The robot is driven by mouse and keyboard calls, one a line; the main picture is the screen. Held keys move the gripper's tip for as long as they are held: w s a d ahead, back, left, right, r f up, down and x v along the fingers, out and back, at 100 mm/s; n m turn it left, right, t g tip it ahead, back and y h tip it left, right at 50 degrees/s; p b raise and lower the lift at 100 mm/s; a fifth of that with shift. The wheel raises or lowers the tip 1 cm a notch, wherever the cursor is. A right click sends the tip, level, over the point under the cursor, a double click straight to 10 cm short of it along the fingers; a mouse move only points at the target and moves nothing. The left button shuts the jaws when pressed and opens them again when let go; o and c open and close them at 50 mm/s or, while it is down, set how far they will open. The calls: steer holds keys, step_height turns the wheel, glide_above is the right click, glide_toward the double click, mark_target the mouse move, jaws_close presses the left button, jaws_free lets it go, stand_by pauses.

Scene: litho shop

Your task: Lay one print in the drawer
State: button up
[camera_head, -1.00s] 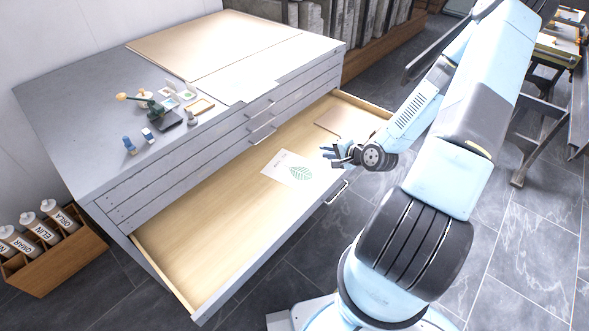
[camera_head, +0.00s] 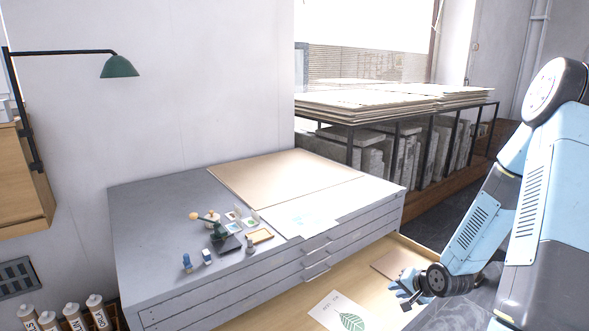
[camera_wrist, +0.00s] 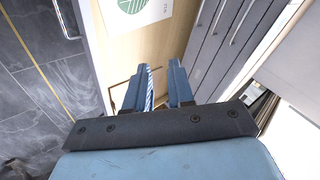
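A white print with a green leaf (camera_head: 350,319) lies flat in the open drawer (camera_head: 350,277) of the grey flat-file cabinet; the lower frame edge cuts it off. The print also shows at the top of the wrist view (camera_wrist: 152,10), on the drawer's wooden floor (camera_wrist: 178,35). My gripper (camera_head: 408,290) is over the right part of the drawer, right of the print and apart from it. In the wrist view its two blue fingers (camera_wrist: 163,85) are apart with nothing between them. A sheet with pale blue marks (camera_head: 310,221) lies on the cabinet top.
A tan board (camera_head: 280,182) covers the back of the cabinet top. A brown sheet (camera_head: 392,263) lies in the drawer. A rack (camera_head: 420,107) stands behind.

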steer(key=s+r+n+g+h, duration=0.1)
steer(key=s+r+n+h, duration=0.15)
steer(key=r, duration=0.85)
steer(key=s+r+n+g+h, duration=0.1)
steer(key=s+r+n+h, duration=0.15)
steer(key=r, duration=0.85)
steer(key=s+a+r+n, duration=0.1)
steer(key=s+a+r, duration=0.3)
steer(key=s+r, duration=0.4)
steer(key=s+a+r+n+y, duration=0.1)
steer(key=s+a+r, duration=0.3)
steer(key=s+r, duration=0.4)
steer(key=s, duration=0.3)
steer(key=shift+s+r+n+y, duration=0.15)
steer(key=shift+s+n+y, duration=0.05)
steer(key=shift+n+y, duration=0.1)
